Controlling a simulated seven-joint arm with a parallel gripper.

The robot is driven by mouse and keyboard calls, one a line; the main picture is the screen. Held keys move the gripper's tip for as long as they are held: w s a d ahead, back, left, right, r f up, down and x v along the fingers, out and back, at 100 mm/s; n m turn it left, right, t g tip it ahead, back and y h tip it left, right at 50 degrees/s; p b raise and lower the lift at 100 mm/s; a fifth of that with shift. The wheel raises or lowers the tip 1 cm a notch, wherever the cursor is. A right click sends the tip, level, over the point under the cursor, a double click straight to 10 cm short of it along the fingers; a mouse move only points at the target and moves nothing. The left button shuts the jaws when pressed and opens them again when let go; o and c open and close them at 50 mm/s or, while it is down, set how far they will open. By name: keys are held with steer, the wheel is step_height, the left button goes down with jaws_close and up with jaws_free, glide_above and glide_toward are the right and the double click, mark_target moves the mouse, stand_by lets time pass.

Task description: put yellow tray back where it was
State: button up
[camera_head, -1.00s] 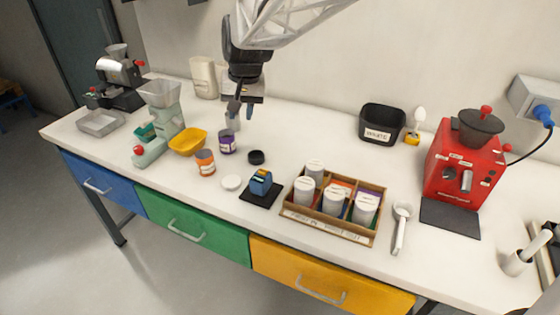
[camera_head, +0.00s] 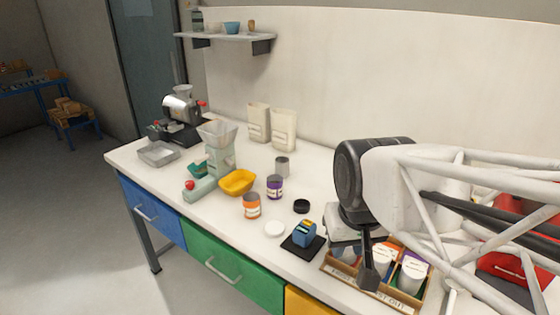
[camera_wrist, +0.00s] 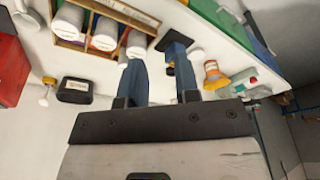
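The yellow tray (camera_head: 238,182) sits on the white bench, just right of the pale green machine with a clear hopper (camera_head: 219,148). In the wrist view, a yellow shape that looks like the tray (camera_wrist: 243,77) lies beyond the fingers to the right, beside the orange jar. My gripper (camera_head: 369,280) is well to the right of the tray, above the wooden rack of canisters. In the wrist view my gripper (camera_wrist: 157,52) has its two fingers apart, with nothing held between them. My arm hides part of the rack and the bench behind it.
An orange jar (camera_head: 252,206), a purple jar (camera_head: 274,188), a grey canister (camera_head: 282,166) and black and white lids stand near the tray. A blue item (camera_head: 304,233) sits on a black pad. The wooden rack (camera_head: 399,297) is below my gripper. A wall shelf (camera_head: 226,37) hangs at the back.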

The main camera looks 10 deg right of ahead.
steer(key=shift+s+d+f, duration=0.1)
steer(key=shift+s+f, duration=0.15)
steer(key=shift+s, duration=0.35)
steer(key=shift+s+d+f, duration=0.1)
steer(key=shift+s+f, duration=0.1)
steer(key=shift+s, duration=0.35)
stand_by(0.5)
